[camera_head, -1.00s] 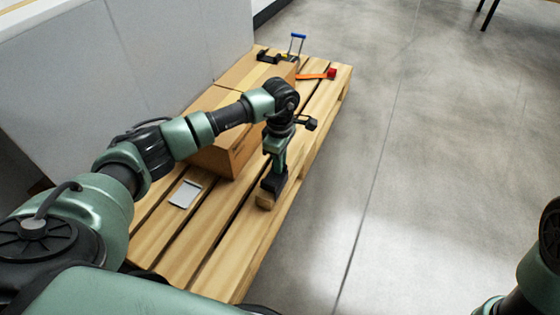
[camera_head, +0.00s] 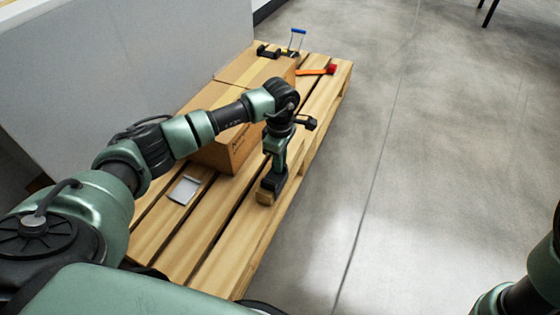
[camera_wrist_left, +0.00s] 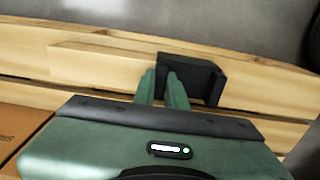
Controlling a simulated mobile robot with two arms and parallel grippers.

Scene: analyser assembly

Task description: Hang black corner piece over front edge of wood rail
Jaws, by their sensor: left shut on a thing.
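The black corner piece (camera_head: 272,183) is low at the front right part of the pallet, held below my left gripper (camera_head: 275,168). In the left wrist view my left gripper (camera_wrist_left: 163,82) is shut on the black corner piece (camera_wrist_left: 203,76). There the piece is against the right end of a pale wood rail (camera_wrist_left: 100,63). The rail's end (camera_head: 264,199) also shows just below the piece in the head view. I cannot tell whether the piece is hooked over the rail's edge or only beside it. My right gripper is out of view.
The slatted wooden pallet (camera_head: 229,243) carries a cardboard box (camera_head: 228,152) beside my left arm. A flat silver plate (camera_head: 185,190) lies left of my gripper. An orange-red strap (camera_head: 316,72) and a blue-handled item (camera_head: 297,38) are at the far end. Open floor lies right.

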